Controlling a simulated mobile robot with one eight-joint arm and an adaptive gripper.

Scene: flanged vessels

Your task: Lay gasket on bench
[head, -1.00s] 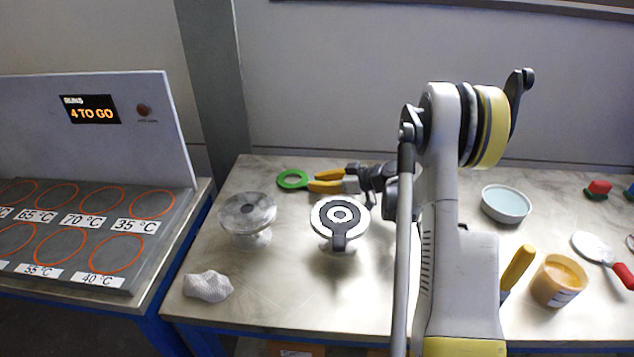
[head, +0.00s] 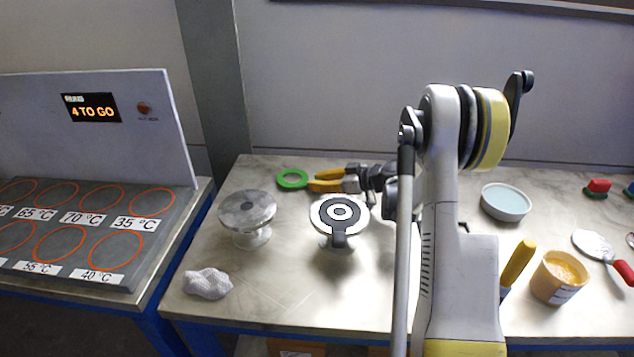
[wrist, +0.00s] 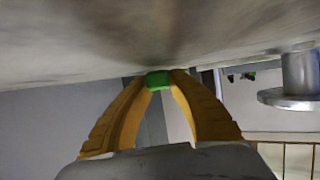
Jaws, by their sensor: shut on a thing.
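The gasket is a green ring (head: 292,179) near the back left of the steel bench (head: 290,290). My gripper (head: 318,181) has yellow fingers and reaches left, shut on the ring's right side. In the wrist view the fingertips (wrist: 159,76) pinch a green piece (wrist: 158,81) right by the bench surface (wrist: 60,40). The ring looks flat and at or very near the bench top. I cannot tell whether it touches. The rest of the ring is hidden in the wrist view.
Two flanged vessels stand in front of the gripper: a grey one (head: 247,209) and one with a dark tabbed gasket (head: 339,213) on top. A crumpled cloth (head: 208,283) lies front left. A round dish (head: 506,202) and an orange tub (head: 559,277) stand right.

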